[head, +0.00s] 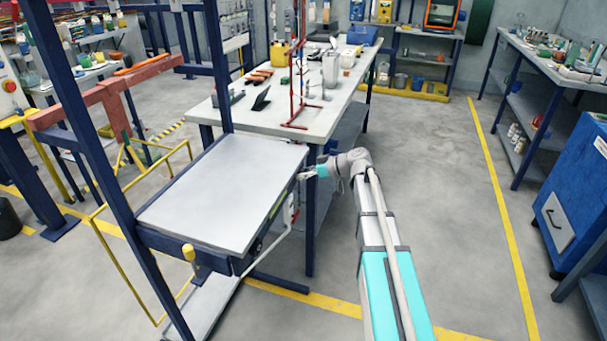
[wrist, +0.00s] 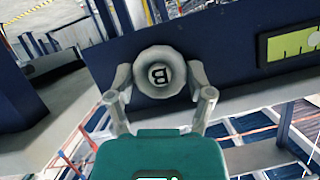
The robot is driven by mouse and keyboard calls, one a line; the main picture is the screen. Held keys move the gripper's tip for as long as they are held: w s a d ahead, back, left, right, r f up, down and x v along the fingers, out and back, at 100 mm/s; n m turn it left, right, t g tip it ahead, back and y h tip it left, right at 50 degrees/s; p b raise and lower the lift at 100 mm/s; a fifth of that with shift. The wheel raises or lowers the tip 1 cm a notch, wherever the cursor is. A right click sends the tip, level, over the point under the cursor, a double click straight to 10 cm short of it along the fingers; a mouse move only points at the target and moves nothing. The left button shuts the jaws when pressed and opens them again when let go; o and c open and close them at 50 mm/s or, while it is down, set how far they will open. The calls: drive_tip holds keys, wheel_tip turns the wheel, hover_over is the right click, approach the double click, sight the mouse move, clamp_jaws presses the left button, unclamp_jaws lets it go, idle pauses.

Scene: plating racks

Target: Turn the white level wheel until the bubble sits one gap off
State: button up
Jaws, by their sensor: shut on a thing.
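In the head view my gripper (head: 306,174) is at the table's right edge, where the wheel cannot be made out.
The rack's grey tabletop (head: 225,195) is bare. A yellow knob (head: 188,252) is at its near corner. A white workbench (head: 300,105) with bottles and a red stand is behind. A blue cabinet (head: 575,200) stands at right. The floor right of my arm is clear.

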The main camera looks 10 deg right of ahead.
drive_tip(key=m+g+y+b, duration=0.1)
drive_tip(key=m+y+b, duration=0.1)
drive_tip(key=m, duration=0.3)
drive_tip(key=m+g+y+b, duration=0.1)
drive_tip(key=m+y+b, duration=0.1)
drive_tip(key=m+b, duration=0.2)
drive_tip(key=m+y+b, duration=0.2)
drive_tip(key=m+b, duration=0.1)
drive_tip(key=m, duration=0.3)
drive_tip(key=shift+f+g+y, duration=0.3)
drive_tip(key=shift+g+y, duration=0.1)
drive_tip(key=shift+w+m, duration=0.1)
drive_tip(key=shift+m, duration=0.2)
drive_tip(key=o, duration=1.1)
drive_tip(key=shift+r, duration=0.2)
